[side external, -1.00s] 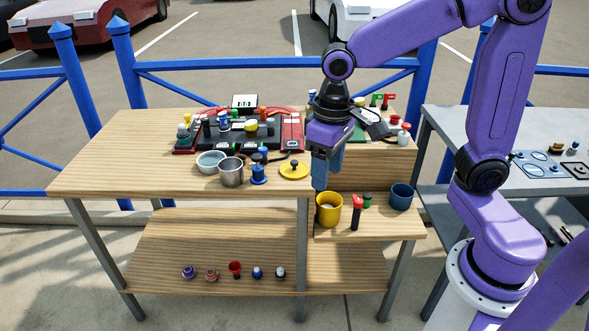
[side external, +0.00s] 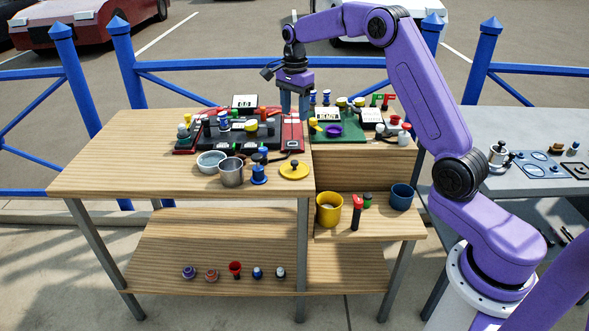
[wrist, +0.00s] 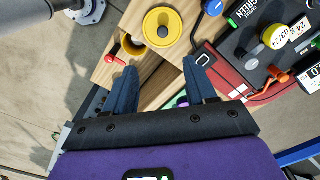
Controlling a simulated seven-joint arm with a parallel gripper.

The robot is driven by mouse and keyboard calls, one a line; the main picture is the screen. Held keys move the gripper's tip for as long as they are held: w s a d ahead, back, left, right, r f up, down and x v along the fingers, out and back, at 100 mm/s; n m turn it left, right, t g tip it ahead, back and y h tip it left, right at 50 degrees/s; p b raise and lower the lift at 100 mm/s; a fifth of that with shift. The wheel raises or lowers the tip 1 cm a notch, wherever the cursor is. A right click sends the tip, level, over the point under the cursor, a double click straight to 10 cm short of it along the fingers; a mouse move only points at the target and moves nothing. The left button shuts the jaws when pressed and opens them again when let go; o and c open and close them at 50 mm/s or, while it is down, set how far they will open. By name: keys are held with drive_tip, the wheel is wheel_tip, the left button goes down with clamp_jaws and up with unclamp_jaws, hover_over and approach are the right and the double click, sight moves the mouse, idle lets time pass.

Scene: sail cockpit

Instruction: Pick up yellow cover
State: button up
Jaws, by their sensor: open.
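The yellow cover (side external: 294,171) is a flat round lid with a small dark-topped knob. It lies on the wooden table near its right edge. In the wrist view the cover (wrist: 150,33) shows from above at the top centre, beyond the fingertips. My gripper (side external: 295,116) is open and empty. In the side view it hangs above the back right of the table, with its blue fingers pointing down. In the wrist view my gripper (wrist: 158,66) has its fingers spread apart, with nothing between them touching either one.
Left of the cover stand a blue knobbed piece (side external: 259,172), a metal pot (side external: 231,173) and a grey bowl (side external: 211,162). A red-and-black device (side external: 225,140) lies behind. A yellow pot (side external: 329,210) stands on the lower shelf at right. The table's front left is clear.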

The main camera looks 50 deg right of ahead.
hover_over(295, 162)
drive_tip(key=shift+m, duration=0.3)
drive_tip(key=f, duration=1.2)
drive_tip(key=shift+d+f, duration=0.15)
drive_tip(key=shift+d, duration=0.15)
drive_tip(key=shift+w+a+f, duration=0.1)
drive_tip(key=shift+a+f, duration=0.05)
drive_tip(key=shift+f, duration=1.2)
drive_tip(key=shift+a+f, duration=0.1)
drive_tip(key=shift+f, duration=1.25)
clamp_jaws()
